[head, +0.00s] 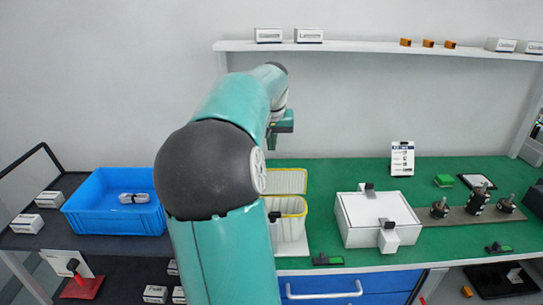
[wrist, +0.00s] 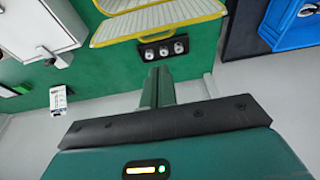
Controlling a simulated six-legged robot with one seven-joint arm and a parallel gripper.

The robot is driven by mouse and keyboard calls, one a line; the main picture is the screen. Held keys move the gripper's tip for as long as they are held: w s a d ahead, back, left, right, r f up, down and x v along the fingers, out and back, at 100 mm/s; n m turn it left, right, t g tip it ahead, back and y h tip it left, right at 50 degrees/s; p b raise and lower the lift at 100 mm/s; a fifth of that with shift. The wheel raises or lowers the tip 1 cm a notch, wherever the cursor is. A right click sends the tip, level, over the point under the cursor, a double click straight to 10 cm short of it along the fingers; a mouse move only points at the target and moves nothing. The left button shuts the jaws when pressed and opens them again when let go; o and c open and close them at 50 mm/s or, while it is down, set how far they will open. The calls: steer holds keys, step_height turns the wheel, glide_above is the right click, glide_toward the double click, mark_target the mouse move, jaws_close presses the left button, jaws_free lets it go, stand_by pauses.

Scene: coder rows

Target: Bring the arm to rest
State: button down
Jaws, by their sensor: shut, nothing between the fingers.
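My teal arm rises through the middle of the head view, with a dark rounded joint at its bend. My gripper (head: 283,126) shows small beyond it, in front of the wall and above the green bench. In the wrist view my gripper (wrist: 158,84) has its fingers together, with nothing between them. It is apart from the things on the bench. The arm hides part of the bench middle and part of the yellow-rimmed container.
A yellow-rimmed container (head: 290,226) stands right of my arm. A white box (head: 375,219) with dark latches is farther right. A blue bin (head: 113,216) holds a pale item at left. A wall shelf (head: 380,47) carries small boxes. Wall space left of the arm is clear.

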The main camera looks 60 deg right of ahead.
steer(key=v, duration=0.5)
steer(key=shift+a+r, duration=0.15)
steer(key=w+a+f+n+t+y, duration=0.1)
steer(key=w+a+n+t, duration=0.3)
steer(key=a, duration=1)
steer(key=w+a+f+n+g+y, duration=0.15)
steer(key=w+a, duration=0.45)
steer(key=a, duration=0.7)
steer(key=s+a+f+n, duration=0.2)
steer(key=a, duration=0.6)
steer(key=s+a+f+n+t, duration=0.1)
steer(key=s+a+f+n, duration=0.1)
steer(key=a, duration=0.6)
steer(key=s+a+f+n, duration=0.3)
steer(key=a, duration=0.5)
steer(key=shift+f+t, duration=0.35)
steer(key=shift+s+d, duration=0.2)
